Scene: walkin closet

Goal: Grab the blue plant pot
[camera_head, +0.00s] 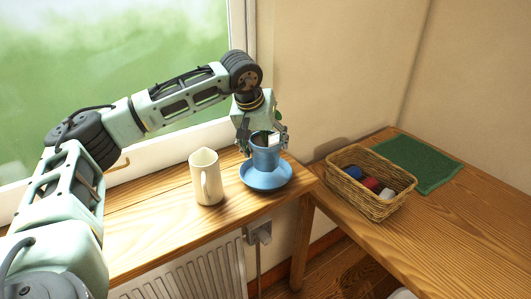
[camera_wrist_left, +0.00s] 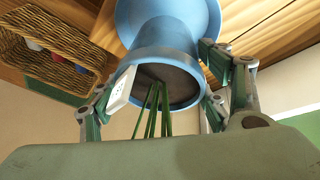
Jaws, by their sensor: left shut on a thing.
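The blue plant pot (camera_head: 265,158) stands upright on its wide blue saucer (camera_head: 266,181) on the wooden window shelf. In the left wrist view the pot (camera_wrist_left: 167,45) fills the upper middle, with dark soil and several green stems inside. My left gripper (camera_head: 264,140) reaches down over the pot from above, and its fingers are shut on the pot near the rim. In the wrist view the gripper (camera_wrist_left: 165,90) has one finger on each side of the rim. My right gripper is not in view.
A cream pitcher (camera_head: 206,178) stands left of the pot on the window shelf (camera_head: 150,228). A wicker basket (camera_head: 362,198) with rolled red, blue and white items sits on the wooden table to the right. A green mat (camera_head: 418,163) lies behind it.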

